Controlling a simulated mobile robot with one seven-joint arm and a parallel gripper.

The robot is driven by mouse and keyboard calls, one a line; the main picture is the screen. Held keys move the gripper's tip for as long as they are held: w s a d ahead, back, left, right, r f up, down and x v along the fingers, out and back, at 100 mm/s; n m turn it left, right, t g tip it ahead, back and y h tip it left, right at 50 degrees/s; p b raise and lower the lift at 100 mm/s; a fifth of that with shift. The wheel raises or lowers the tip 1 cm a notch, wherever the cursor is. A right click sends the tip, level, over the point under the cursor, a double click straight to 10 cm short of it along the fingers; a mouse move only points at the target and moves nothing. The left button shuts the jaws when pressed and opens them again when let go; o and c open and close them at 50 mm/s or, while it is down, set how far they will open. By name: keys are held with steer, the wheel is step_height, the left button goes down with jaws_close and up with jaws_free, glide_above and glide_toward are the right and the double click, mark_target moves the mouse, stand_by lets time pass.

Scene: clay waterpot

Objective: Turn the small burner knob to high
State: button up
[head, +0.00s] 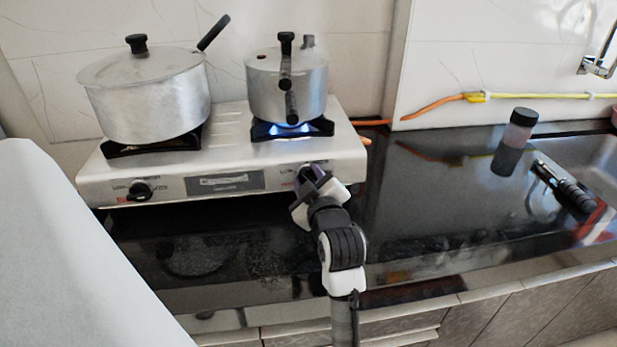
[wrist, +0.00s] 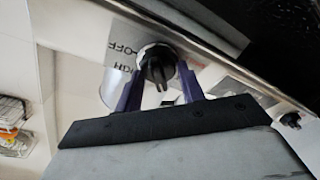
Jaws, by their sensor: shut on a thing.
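A silver two-burner stove (head: 225,110) stands on the black counter. My gripper (head: 312,180) is at its right front knob, below the smaller pot. The wrist view shows this black knob (wrist: 157,66) between my two purple fingers (wrist: 160,88), which are shut on it. Its raised grip runs nearly up and down in that view. A partly covered label with "OFF" (wrist: 124,46) shows beside it. In the head view my gripper hides most of this knob. A blue flame (head: 288,129) burns under the smaller pot.
A large lidded pan (head: 150,95) sits on the left burner, above the left knob (head: 140,190). The smaller pot (head: 290,85) is on the right burner. A dark-capped jar (head: 518,130) and a sink (head: 590,165) are at right.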

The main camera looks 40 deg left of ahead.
steer(key=m, duration=0.1)
steer(key=m+p, duration=0.2)
steer(key=m, duration=0.1)
steer(key=shift+r+t, duration=0.25)
steer(key=shift+t, duration=0.05)
steer(key=shift+w+m+t+h+p, duration=0.1)
steer(key=shift+m+t+h+p, duration=0.3)
steer(key=shift+m+p, duration=1.25)
steer(key=shift+f+m+b, duration=0.1)
steer(key=shift+m+b, duration=0.35)
steer(key=shift+m, duration=0.4)
steer(key=o, duration=1)
steer(key=shift+d+f, duration=0.1)
steer(key=shift+d, duration=0.05)
